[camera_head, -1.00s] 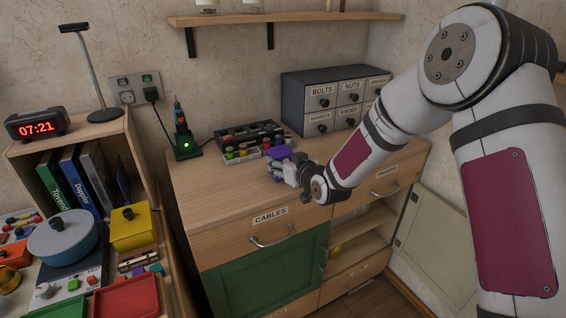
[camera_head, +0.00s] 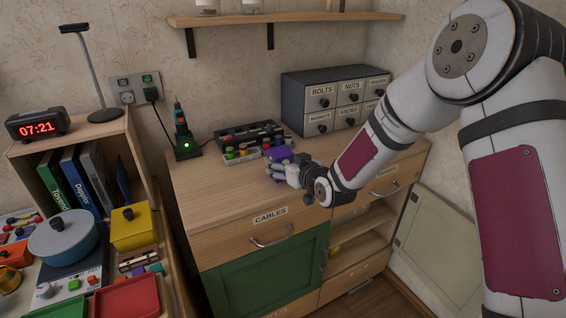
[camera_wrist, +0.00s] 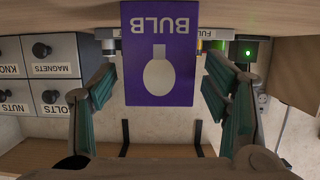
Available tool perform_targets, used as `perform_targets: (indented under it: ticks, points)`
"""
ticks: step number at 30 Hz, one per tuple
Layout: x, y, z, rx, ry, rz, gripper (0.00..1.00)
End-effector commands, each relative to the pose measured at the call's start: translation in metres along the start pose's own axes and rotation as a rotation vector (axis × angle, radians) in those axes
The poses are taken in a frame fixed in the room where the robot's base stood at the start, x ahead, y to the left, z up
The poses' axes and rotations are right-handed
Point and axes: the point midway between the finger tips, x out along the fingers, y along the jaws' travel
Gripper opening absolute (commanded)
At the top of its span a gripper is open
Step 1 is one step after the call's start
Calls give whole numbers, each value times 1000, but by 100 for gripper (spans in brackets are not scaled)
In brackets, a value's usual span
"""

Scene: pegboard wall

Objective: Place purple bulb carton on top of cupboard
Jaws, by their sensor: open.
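The purple bulb carton (camera_head: 279,153) is on the wooden top of the cupboard (camera_head: 215,190), near the middle. In the wrist view the carton (camera_wrist: 160,50) shows its face upside down, with the word BULB and a pale bulb picture. My gripper (camera_head: 282,168) is close in front of the carton in the head view and partly covers it. In the wrist view its two green-padded fingers are spread, one on each side of the carton, with gaps between.
A grey drawer unit (camera_head: 335,100) stands at the back right of the cupboard. A black rack with coloured items (camera_head: 248,141) is behind the carton, and a charger with a green light (camera_head: 184,142) is at back left. A shelf (camera_head: 290,18) hangs above. The cupboard top's front left is clear.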

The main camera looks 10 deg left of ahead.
Motion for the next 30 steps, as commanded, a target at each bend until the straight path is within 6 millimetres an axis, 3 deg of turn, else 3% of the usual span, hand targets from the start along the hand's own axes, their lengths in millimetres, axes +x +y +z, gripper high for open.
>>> perform_targets:
  ticks: [9, 15, 30]
  points:
    - [-67, 1, -1, 0, 0, 2, 70]
    - [-95, 1, 0, 0, -1, 1, 70]
    - [-109, 4, -2, -11, -24, 13, 70]
